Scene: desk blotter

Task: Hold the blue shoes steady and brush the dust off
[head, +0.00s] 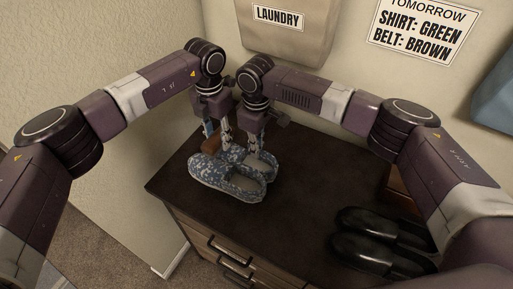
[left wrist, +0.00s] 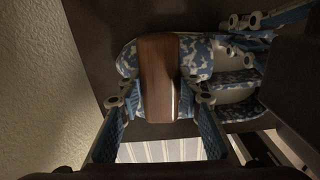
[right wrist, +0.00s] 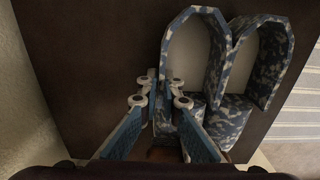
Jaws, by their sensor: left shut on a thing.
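Two blue-and-white patterned shoes (head: 238,182) stand side by side on the dark dresser top; they also show in the right wrist view (right wrist: 262,58). My left gripper (left wrist: 159,92) is shut on a brush with a brown wooden back (left wrist: 158,78), over part of one shoe. The brush also shows in the head view (head: 210,144); its bristles are mostly hidden.
A pair of black shoes (head: 382,238) stands on the right of the dark dresser top (head: 300,185). Drawers with handles (head: 232,272) are at the front. A wall with a laundry bag (head: 285,35) and a sign (head: 422,30) is behind. The dresser top between the pairs is clear.

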